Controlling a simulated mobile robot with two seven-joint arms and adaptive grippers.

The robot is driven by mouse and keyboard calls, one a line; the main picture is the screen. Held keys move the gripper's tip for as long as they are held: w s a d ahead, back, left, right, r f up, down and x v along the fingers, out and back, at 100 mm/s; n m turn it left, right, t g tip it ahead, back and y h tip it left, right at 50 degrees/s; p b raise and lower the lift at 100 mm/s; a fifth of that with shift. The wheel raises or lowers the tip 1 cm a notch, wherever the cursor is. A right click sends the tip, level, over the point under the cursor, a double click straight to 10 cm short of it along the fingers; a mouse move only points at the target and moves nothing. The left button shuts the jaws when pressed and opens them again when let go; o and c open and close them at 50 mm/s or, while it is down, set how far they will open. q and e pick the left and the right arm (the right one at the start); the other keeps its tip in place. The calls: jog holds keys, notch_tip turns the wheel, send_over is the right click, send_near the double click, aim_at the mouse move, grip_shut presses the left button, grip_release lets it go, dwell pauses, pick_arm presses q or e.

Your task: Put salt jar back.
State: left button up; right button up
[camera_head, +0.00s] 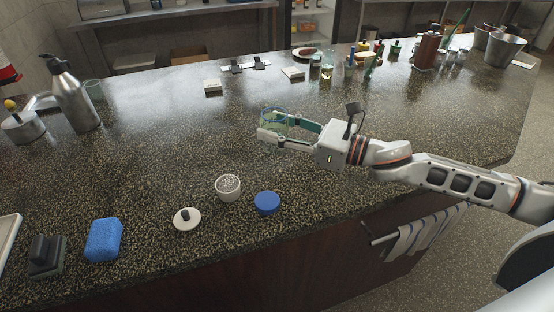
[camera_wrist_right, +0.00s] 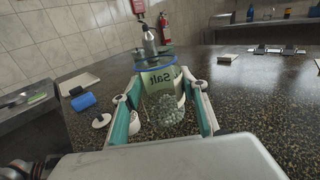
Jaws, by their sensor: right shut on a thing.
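The salt jar (camera_head: 271,118) is a clear glass jar with greenish tints. In the right wrist view the jar (camera_wrist_right: 161,80) carries the word "Salt", seen reversed, and a blue band near its top. My right gripper (camera_head: 277,129) is shut on the jar, with one finger on either side of it, over the middle of the counter. Whether the jar's base touches the counter is unclear. A round blue lid (camera_head: 267,203) lies on the counter nearer the front edge. My left gripper is not in view.
A white pot with grainy white contents (camera_head: 228,187) and a white lid with a dark knob (camera_head: 187,218) are near the blue lid. A blue sponge (camera_head: 103,240) lies front left. Bottles and jars (camera_head: 350,64) stand along the back. The dark speckled counter (camera_head: 170,130) is clear left of the jar.

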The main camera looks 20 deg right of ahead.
notch_tip(320, 180, down, 9)
jog(key=shift+r+b, duration=0.15)
jog(key=shift+b, duration=0.25)
jog(key=shift+f, duration=0.2)
jog(key=o, duration=1.3)
jog(key=shift+c, duration=0.2)
jog(key=shift+r, duration=0.15)
